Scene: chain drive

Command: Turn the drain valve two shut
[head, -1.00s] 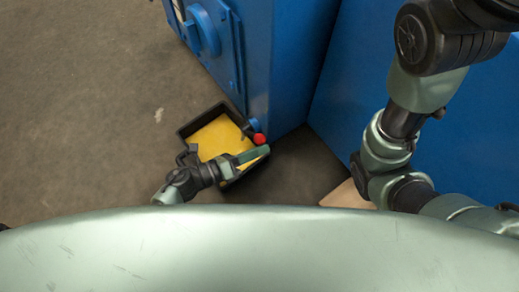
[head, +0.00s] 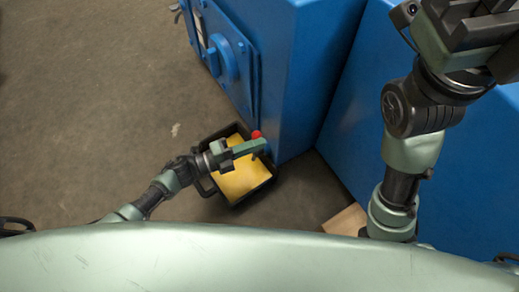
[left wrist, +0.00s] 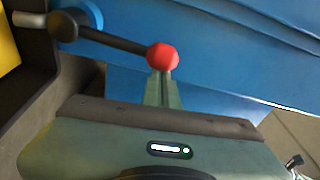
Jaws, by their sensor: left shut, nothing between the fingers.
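The drain valve has a black lever with a red ball knob (head: 256,134) at its end, low on the blue housing's corner. In the left wrist view the lever (left wrist: 115,41) runs from a pivot at upper left to the red knob (left wrist: 163,56). My left gripper (head: 262,146) is shut and empty, its tips right by the knob. In the left wrist view the closed fingers (left wrist: 162,88) point at the knob and overlap its lower edge; I cannot tell whether they touch. My right gripper (head: 478,30) is at the upper right, away from the valve; its jaw state is unclear.
A black tray (head: 273,181) with yellow liquid or lining stands on the floor below the valve. Large blue housings (head: 325,60) rise behind and to the right. A tan board (head: 345,221) lies at lower right. The floor (head: 90,110) at left is clear.

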